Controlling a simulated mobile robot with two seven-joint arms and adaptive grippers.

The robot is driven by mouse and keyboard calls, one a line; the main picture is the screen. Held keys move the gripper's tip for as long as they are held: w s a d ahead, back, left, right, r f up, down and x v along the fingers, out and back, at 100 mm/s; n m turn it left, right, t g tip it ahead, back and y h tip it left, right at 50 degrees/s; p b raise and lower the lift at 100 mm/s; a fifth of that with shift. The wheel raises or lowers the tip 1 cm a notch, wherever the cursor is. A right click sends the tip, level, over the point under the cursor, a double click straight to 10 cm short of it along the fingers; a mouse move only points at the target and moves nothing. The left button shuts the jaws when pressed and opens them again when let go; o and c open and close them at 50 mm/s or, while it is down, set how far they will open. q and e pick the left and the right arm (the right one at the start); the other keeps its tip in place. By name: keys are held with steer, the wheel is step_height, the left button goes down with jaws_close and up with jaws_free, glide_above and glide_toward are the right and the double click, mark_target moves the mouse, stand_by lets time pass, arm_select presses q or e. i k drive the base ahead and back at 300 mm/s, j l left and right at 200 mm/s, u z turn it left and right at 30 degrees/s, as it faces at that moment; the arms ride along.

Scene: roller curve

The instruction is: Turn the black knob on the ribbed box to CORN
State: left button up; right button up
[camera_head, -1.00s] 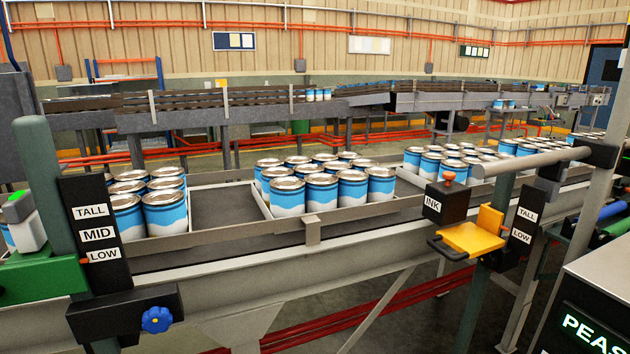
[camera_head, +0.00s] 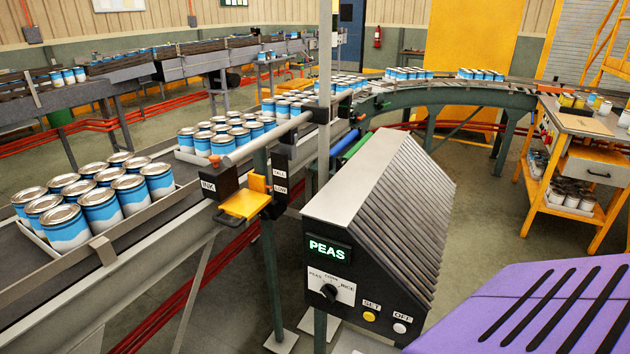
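The ribbed box (camera_head: 405,205) stands right of the conveyor, with a grey ribbed side and a black front panel. Its lit green display (camera_head: 328,249) reads PEAS. Below it, the black knob (camera_head: 328,292) sits on a white dial plate (camera_head: 345,289) marked PEAS, CORN and RICE, with CORN at the top middle. The knob appears turned toward PEAS at the upper left. A yellow SET button (camera_head: 369,316) and a white OFF button (camera_head: 399,327) are right of the dial. Neither gripper is in view.
The conveyor (camera_head: 150,215) with trays of blue-and-white cans runs along the left and curves behind the box. A yellow INK bracket (camera_head: 243,204) juts out left of the box. A purple slotted surface (camera_head: 530,315) fills the lower right. A yellow-legged workbench (camera_head: 570,150) stands at the right.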

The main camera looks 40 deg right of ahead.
mark_target(329, 291)
steer(key=z, duration=1.6)
